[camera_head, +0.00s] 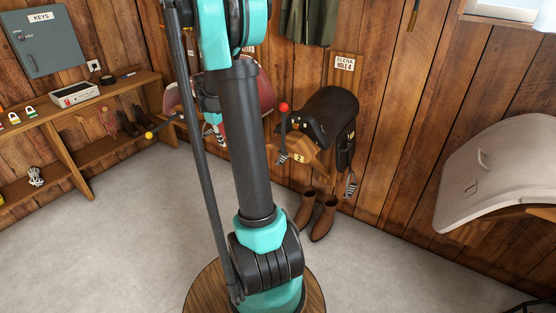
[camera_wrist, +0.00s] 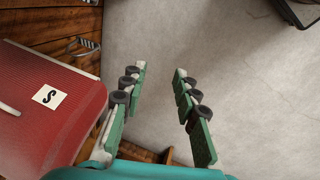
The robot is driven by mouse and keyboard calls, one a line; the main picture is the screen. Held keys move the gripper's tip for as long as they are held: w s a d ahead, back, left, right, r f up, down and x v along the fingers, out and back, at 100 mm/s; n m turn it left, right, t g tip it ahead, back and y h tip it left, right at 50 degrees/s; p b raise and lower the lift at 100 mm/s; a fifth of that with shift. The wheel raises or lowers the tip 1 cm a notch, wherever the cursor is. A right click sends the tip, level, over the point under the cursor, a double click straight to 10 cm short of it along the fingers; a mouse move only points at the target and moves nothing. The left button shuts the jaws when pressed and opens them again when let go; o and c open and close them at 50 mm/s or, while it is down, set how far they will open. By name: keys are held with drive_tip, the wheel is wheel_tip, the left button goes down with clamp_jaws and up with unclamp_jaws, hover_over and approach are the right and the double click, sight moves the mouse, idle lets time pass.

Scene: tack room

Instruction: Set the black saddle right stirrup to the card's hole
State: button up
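The black saddle (camera_head: 332,108) sits on a wooden wall rack right of my arm in the head view. A card (camera_head: 344,63) above it reads "ELENA HOLE 4". One stirrup (camera_head: 351,185) hangs by a dark strap at its right side, and another (camera_head: 283,157) hangs at its left. The strap holes are too small to make out. My gripper (camera_wrist: 160,70) is open and empty in the wrist view. Its fingers hang over the grey floor, right of a red saddle (camera_wrist: 50,115) with an "S" label. The head view mostly hides my gripper behind my arm.
The red saddle (camera_head: 262,100) stands left of the black one. Brown boots (camera_head: 322,219) stand on the floor below. A pale saddle (camera_head: 505,165) juts in at the right. A shelf bench (camera_head: 85,107) and key cabinet (camera_head: 46,42) are at the left. The middle floor is clear.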

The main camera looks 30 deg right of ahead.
drive_tip(key=w+d+f+n, duration=0.1)
drive_tip(key=w+d+f, duration=0.1)
drive_tip(key=w+d, duration=0.4)
drive_tip(key=n+g+h, duration=0.2)
drive_tip(key=n+g, duration=0.2)
drive_tip(key=n, duration=0.1)
hover_over(279, 162)
drive_tip(key=w+a, duration=0.3)
drive_tip(key=a, duration=0.3)
wheel_tip(279, 162, down, 15)
drive_tip(key=x, duration=1.7)
drive_tip(key=shift+w+f, duration=0.2)
drive_tip(key=shift+f, duration=0.15)
drive_tip(key=shift+c, duration=0.3)
clamp_jaws()
